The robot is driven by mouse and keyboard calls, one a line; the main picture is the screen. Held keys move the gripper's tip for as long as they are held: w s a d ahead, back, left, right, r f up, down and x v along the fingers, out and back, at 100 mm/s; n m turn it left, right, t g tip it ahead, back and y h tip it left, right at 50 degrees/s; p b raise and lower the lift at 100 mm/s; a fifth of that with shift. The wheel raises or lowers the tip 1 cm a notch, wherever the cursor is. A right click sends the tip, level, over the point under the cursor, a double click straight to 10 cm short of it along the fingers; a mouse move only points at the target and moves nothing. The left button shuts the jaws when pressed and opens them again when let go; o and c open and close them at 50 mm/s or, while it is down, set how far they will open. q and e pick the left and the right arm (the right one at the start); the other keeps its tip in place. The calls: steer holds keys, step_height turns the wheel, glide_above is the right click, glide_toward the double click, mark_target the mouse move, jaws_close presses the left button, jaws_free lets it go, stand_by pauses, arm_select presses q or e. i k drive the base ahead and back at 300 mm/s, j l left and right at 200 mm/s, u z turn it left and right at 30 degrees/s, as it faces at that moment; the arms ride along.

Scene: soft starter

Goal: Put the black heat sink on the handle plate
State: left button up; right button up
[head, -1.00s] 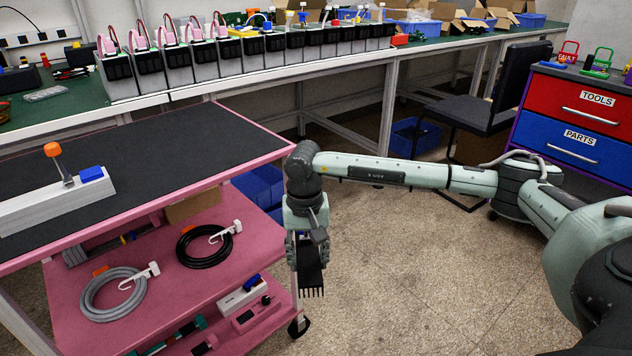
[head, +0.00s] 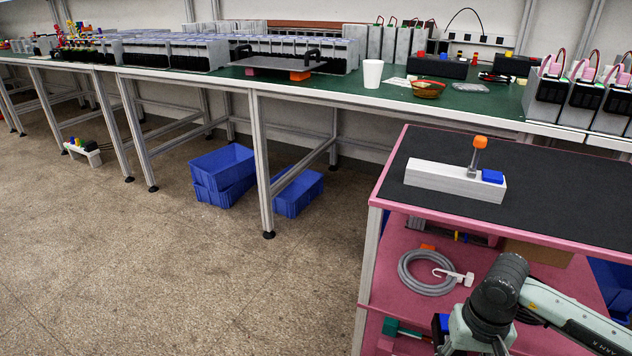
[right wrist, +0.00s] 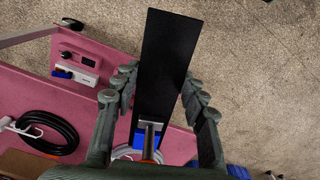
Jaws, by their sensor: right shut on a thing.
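The black heat sink (right wrist: 166,60) shows in the right wrist view as a long, flat dark plate between the fingers of my right gripper (right wrist: 162,88), which is shut on it. In the head view my right arm enters at the lower right; its fingers and the heat sink are cut off below the frame. The handle plate (head: 279,65) is a flat grey plate with two black handles, on the green bench at upper middle, far from my right gripper. An orange block (head: 300,75) shows at its front edge. My left gripper is not in view.
The pink cart (head: 372,190) stands at the right, with a white block (head: 440,178) on its black top. A white cup (head: 372,74) and a basket (head: 428,89) stand right of the plate. Blue crates (head: 222,170) lie under the bench.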

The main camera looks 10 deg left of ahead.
mark_target(283, 62)
steer(key=j+u, duration=0.1)
steer(key=u, duration=1.4)
steer(key=i+u, duration=0.4)
steer(key=i, duration=0.2)
steer(key=i+u, duration=0.4)
steer(key=i, duration=0.2)
steer(key=i+z, duration=0.55)
steer(key=z, duration=0.2)
steer(key=i+z, duration=0.35)
steer(key=i+l+z, duration=0.1)
steer(key=i+z, duration=0.15)
steer(key=z, duration=0.15)
steer(key=i+z, duration=0.5)
steer(key=z, duration=0.25)
steer(key=i+z, duration=0.3)
steer(key=i+j+z, duration=0.15)
steer(key=i+z, duration=0.15)
steer(key=i, duration=0.1)
